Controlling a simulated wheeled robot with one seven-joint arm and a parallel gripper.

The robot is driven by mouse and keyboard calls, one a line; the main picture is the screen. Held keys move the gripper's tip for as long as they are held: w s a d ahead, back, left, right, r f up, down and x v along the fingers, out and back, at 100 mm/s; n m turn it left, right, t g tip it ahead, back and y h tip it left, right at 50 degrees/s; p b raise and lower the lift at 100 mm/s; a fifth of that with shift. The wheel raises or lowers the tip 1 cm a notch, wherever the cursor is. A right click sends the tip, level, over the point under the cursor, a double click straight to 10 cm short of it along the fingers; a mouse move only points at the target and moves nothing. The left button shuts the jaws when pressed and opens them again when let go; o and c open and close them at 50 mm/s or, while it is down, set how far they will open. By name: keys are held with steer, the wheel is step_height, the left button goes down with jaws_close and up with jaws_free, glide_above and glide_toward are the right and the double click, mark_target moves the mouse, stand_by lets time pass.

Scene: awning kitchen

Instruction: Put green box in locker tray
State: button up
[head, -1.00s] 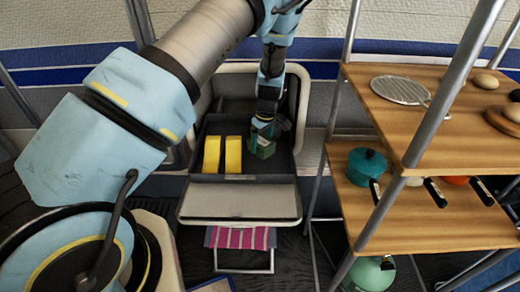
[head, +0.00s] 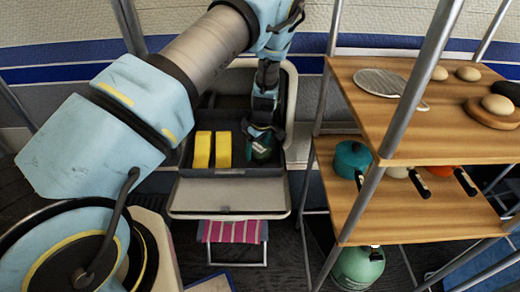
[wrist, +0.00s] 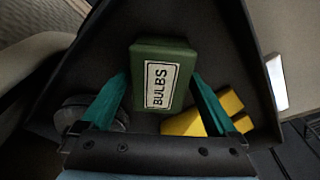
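The green box (wrist: 165,75), with a white "BULBS" label, is inside the dark locker tray (head: 240,172). In the head view the green box (head: 261,152) is at the tray's right side, below my gripper (head: 264,132). In the wrist view my gripper (wrist: 160,78) has its teal fingers spread on either side of the box, with a narrow gap at the left. The gripper looks open. Contact at the right finger and with the tray floor cannot be told clearly.
Two yellow blocks (head: 212,150) stand in the tray left of the green box. A dark round item (wrist: 88,113) lies at the left in the wrist view. A wooden shelf rack (head: 400,200) stands close on the right. A pink striped stool (head: 232,231) is below.

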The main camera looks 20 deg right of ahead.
mark_target(261, 150)
steer(key=shift+o, duration=0.2)
step_height(261, 150, up, 12)
steer(key=s, duration=0.2)
steer(key=w+a+r+m+h, duration=0.1)
steer(key=a+r, duration=0.4)
steer(key=a, duration=0.5)
steer(key=w+a+r, duration=0.1)
steer(key=a+r, duration=0.5)
steer(key=a, duration=0.3)
steer(key=s+a+r+m, duration=0.2)
steer(key=s+a, duration=0.3)
steer(key=a, duration=0.4)
steer(key=s+a+r+m, duration=0.2)
steer(key=s+a+r, duration=0.3)
steer(key=a, duration=0.3)
steer(key=shift+s+a+b, duration=0.4)
steer(key=shift+s+b, duration=0.05)
steer(key=shift+s, duration=0.2)
